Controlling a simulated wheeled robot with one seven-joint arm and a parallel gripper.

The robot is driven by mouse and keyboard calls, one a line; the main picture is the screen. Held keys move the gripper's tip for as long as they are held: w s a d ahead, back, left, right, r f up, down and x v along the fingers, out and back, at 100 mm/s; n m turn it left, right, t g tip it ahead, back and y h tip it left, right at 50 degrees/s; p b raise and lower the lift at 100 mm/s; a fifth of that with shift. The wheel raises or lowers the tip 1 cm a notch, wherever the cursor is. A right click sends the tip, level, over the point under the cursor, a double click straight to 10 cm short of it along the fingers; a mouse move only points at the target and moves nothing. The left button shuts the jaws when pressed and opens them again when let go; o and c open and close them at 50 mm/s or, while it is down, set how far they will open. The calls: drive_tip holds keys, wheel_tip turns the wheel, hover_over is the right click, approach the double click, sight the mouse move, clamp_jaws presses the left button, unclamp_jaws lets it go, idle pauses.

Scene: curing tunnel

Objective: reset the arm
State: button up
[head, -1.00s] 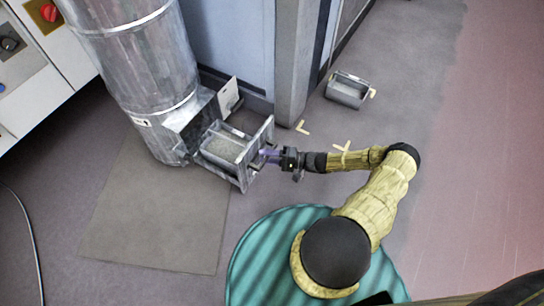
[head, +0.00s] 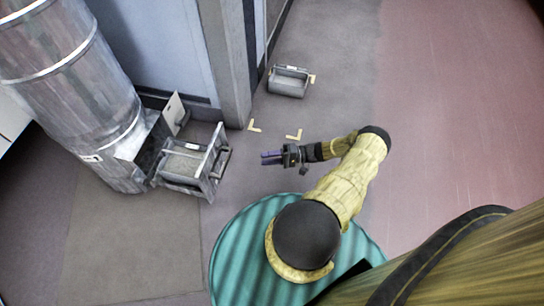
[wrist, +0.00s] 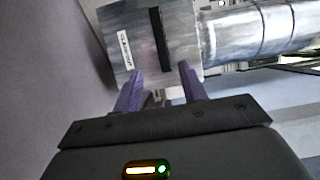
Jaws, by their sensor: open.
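My gripper (head: 271,158) is open and empty in the head view, its purple fingers pointing left over bare floor. It is apart from the grey drawer (head: 217,180), which sits pulled out at the foot of the metal duct, to the left of the fingers. In the wrist view my two purple fingers (wrist: 159,92) are spread apart with nothing gripped between them. Beyond them the metal housing (wrist: 158,40) shows, with a dark slot and a white label. My arm is bent, reaching left from my base.
The round metal duct (head: 85,85) stands at the left beside a blue-grey cabinet (head: 165,50). A grey bin (head: 289,82) sits on the floor at the back, near yellow corner marks (head: 254,126). Floor to the right of my arm is clear.

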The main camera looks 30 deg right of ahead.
drive_tip(key=shift+s+d, duration=0.3)
drive_tip(key=shift+d, duration=0.2)
